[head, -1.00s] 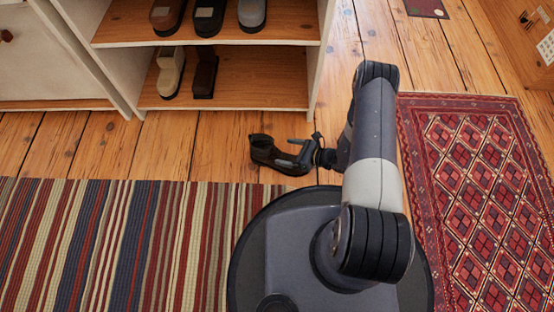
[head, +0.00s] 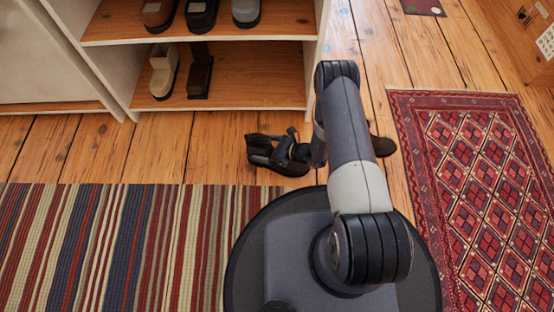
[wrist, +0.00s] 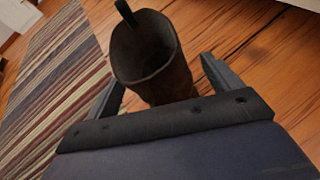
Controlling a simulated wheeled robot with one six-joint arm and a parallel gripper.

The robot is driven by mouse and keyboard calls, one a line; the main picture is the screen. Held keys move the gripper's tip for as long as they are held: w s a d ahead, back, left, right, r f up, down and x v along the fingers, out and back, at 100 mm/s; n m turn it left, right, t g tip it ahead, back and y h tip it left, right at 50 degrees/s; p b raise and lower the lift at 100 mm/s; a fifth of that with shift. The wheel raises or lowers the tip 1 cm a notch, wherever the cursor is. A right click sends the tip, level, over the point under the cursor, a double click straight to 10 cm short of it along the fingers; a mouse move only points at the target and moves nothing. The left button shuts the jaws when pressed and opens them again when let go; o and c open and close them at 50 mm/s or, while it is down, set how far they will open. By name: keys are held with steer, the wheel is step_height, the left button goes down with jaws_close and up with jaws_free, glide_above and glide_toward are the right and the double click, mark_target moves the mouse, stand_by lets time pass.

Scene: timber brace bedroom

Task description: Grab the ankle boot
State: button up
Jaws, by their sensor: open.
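The ankle boot (head: 256,148) is dark and stands upright on the plank floor in front of the shoe shelf in the head view. My gripper (head: 287,150) is low beside it, overlapping its toe side in that view. In the wrist view the boot (wrist: 145,50) shows its open top and a pull loop. The boot's shaft lies between my two spread fingers (wrist: 163,74), with gaps on both sides. The gripper is open and has not closed on the boot. The boot's lower part is hidden by the gripper body in the wrist view.
A white shelf with wooden boards (head: 255,75) holds several shoes behind the boot. Another dark shoe (head: 383,146) lies right of my arm, partly hidden. A striped rug (head: 110,245) lies at left, a red patterned rug (head: 480,190) at right. Bare floor surrounds the boot.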

steer(key=shift+c, duration=0.6)
jaws_close()
